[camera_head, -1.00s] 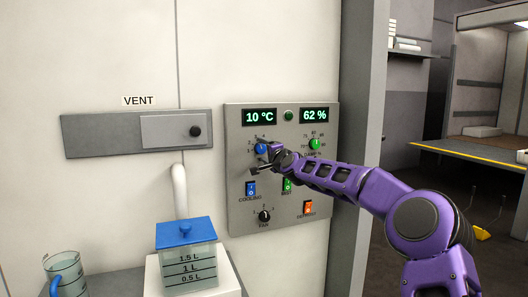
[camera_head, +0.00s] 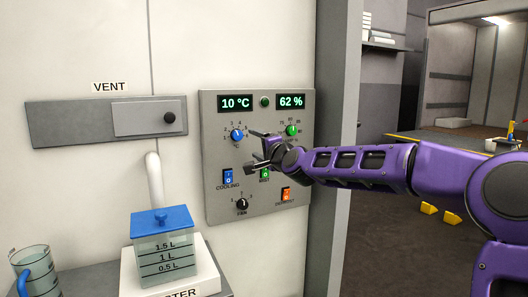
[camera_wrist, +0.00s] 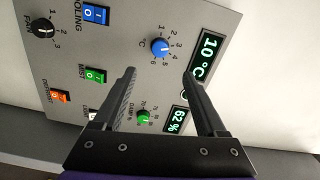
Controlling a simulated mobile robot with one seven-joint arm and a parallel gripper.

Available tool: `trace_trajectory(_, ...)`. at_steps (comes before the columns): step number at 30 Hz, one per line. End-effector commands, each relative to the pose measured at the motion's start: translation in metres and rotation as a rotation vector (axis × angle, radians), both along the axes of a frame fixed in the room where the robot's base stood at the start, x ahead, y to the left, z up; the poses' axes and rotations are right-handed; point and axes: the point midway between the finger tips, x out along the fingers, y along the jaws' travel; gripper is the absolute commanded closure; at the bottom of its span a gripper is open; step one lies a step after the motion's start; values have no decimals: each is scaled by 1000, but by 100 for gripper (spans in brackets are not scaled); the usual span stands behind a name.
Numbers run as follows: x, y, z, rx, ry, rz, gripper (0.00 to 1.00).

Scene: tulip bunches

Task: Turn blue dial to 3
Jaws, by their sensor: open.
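The blue dial (camera_head: 237,135) sits on the grey control panel (camera_head: 214,200), under the 10 °C display. It also shows in the wrist view (camera_wrist: 160,47), ringed by numbers 1 to 6. A pale mark shows on its face, seemingly on the side of 3 and 4, but it is too small to read exactly. My gripper (camera_head: 256,149) is in front of the panel, just right of the dial. Its fingers (camera_wrist: 160,75) are spread and empty in the wrist view, with the dial visible beyond the gap between their tips. They are apart from the dial.
A green dial (camera_head: 293,130) is right of the blue one. Blue (camera_head: 227,177), green (camera_head: 265,173) and orange (camera_head: 286,194) switches and a black fan dial (camera_head: 242,204) lie below. A blue-lidded container (camera_head: 165,245) and a jug (camera_head: 36,274) stand at lower left.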

Motion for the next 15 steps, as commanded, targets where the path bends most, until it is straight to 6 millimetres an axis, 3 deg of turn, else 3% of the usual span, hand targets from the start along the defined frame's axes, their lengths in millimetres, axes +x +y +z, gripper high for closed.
trace_trajectory(6, -27, -13, 0, 0, 0, -3, 26)
trace_trajectory(15, -44, -18, 0, 0, 0, -1, 26)
